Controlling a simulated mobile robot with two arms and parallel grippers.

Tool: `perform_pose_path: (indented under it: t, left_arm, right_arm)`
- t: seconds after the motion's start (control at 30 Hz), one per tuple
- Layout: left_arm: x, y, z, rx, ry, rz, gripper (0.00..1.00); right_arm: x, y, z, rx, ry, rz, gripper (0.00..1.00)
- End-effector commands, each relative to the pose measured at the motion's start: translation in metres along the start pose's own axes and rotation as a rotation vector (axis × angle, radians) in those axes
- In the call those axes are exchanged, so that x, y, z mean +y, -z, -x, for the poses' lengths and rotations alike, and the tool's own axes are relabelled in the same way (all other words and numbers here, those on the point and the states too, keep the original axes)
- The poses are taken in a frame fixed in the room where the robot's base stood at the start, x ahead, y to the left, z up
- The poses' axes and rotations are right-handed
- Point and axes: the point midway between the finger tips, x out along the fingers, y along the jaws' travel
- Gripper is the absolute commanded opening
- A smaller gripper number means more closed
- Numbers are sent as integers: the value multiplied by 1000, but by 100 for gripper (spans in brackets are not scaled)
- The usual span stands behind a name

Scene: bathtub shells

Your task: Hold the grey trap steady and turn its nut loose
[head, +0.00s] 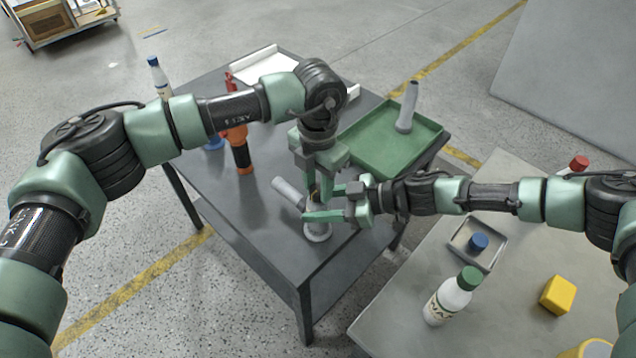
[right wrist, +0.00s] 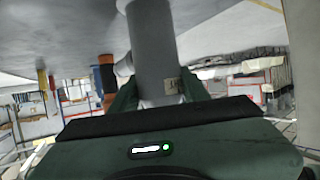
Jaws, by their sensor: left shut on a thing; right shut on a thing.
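The grey trap (head: 317,229) stands upright on the dark table, its round foot on the top and its side pipe (head: 288,192) slanting up to the left. My right gripper (head: 330,202) comes in level from the right and is shut on the trap's body. The right wrist view shows the grey body (right wrist: 152,50) between its fingers. My left gripper (head: 314,186) points down from above and is shut at the trap's upper end, where the nut seems to be. The nut itself is hidden by the grippers.
A green tray (head: 378,165) holding a grey pipe (head: 407,107) lies behind. An orange tool (head: 238,150) stands left of the trap. A nearer grey table (head: 400,318) at the right carries a white bottle (head: 447,303), a small tray and a yellow block (head: 557,295). The dark table's front is clear.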

Motion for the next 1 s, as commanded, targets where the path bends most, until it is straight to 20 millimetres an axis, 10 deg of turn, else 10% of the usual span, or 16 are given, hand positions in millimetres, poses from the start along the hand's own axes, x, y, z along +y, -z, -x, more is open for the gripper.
perform_pose_path:
  t: [1.0]
  left_arm:
    - [1,0,1,2,0,-962,0]
  right_arm:
    - [0,-2,1,-3,-2,-1,0]
